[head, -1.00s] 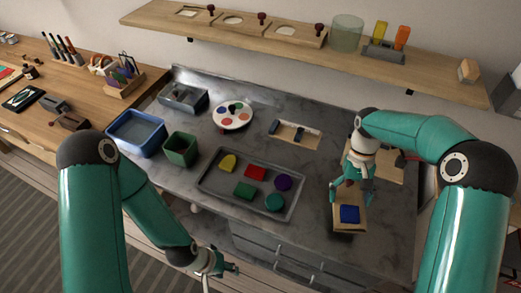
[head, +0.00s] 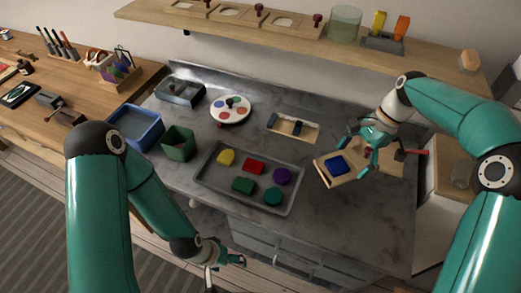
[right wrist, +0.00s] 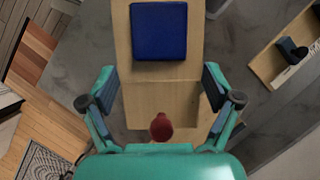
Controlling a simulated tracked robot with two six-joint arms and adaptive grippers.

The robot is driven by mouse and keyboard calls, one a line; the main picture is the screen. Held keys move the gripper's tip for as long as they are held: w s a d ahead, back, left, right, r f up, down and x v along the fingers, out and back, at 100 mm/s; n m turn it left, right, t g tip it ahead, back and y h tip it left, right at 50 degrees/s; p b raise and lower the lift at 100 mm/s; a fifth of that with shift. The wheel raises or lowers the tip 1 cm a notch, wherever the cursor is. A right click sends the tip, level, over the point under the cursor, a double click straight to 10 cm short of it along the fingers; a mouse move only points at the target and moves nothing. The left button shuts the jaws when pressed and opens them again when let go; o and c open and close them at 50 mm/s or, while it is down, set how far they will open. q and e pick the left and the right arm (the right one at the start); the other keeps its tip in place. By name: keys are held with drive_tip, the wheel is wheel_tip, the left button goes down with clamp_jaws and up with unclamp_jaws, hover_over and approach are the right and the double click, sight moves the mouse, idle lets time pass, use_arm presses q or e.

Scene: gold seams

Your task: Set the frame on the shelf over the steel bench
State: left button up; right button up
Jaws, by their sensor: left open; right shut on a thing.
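The frame (right wrist: 160,98) is a pale wooden board with a blue square block (right wrist: 159,31) set in it and a dark red knob (right wrist: 162,127) near one end. In the head view the frame (head: 324,173) is tilted over the right part of the steel bench (head: 368,213). My right gripper (head: 360,153) is shut on it, with a finger at each side edge. The shelf (head: 420,50) runs along the wall above the bench. My left gripper (head: 227,273) is open and empty in front of the bench.
On the shelf stand several wooden frames with red knobs (head: 238,14), a green glass (head: 345,23), a grey holder (head: 383,41) and a wooden block (head: 469,62). Shelf room shows between holder and block. A grey tray (head: 207,182) of coloured pieces lies on the bench.

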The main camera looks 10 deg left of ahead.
sight(351, 155)
drive_tip(key=r+m+t, duration=0.1)
drive_tip(key=r+m, duration=0.1)
drive_tip(key=m, duration=0.1)
drive_tip(key=w+r+m+t, duration=0.1)
drive_tip(key=r+m, duration=0.1)
drive_tip(key=m, duration=0.1)
drive_tip(key=w+r+m+t, duration=0.1)
drive_tip(key=r+m, duration=0.1)
drive_tip(key=r, duration=0.1)
drive_tip(key=shift+w+d+r+m, duration=0.1)
drive_tip(key=shift+m, duration=0.3)
wheel_tip(351, 155, down, 20)
drive_tip(key=shift+f+p, duration=0.1)
drive_tip(key=shift+p, duration=0.5)
drive_tip(key=o, duration=0.8)
drive_tip(key=shift+f, duration=0.1)
drive_tip(key=shift+c, duration=0.2)
drive_tip(key=shift+o, duration=0.9)
